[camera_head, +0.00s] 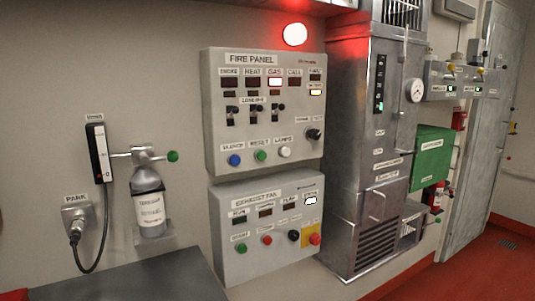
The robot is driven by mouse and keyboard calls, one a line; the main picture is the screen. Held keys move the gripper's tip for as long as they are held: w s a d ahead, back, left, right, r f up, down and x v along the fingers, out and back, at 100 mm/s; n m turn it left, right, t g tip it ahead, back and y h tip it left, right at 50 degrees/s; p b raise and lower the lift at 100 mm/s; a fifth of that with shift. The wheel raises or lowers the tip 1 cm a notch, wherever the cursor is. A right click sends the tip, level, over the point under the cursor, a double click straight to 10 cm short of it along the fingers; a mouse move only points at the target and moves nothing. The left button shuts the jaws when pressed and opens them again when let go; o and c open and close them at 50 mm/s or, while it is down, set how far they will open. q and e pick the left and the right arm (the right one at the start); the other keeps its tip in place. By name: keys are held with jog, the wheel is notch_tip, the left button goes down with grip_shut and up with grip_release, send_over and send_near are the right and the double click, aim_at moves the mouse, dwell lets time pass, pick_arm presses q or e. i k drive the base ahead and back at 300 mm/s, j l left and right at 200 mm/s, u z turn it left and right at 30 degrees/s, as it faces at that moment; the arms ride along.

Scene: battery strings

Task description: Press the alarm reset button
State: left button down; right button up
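The grey fire panel (264,66) is on the wall at the middle of the head view. Along its bottom row are a blue button (235,160) labelled silence, a green button (261,155) labelled reset, and a white button (285,152) whose label seems to read lamps. Neither gripper shows, and nothing covers the green button.
An exhaust fan panel (263,262) hangs just below, with its own green button (241,248). A bottle on a bracket (149,203) sticks out at the left, above a grey surface (130,285). A tall metal cabinet (350,150) stands right of the panels.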

aim_at(262, 155)
jog(key=i+l+u, duration=0.25)
jog(key=i+l, duration=0.15)
jog(key=l, duration=0.25)
jog(key=i+l+u, duration=0.1)
jog(key=l, duration=0.25)
jog(key=i+l+u, duration=0.25)
jog(key=i+l, duration=0.4)
jog(key=i, duration=0.1)
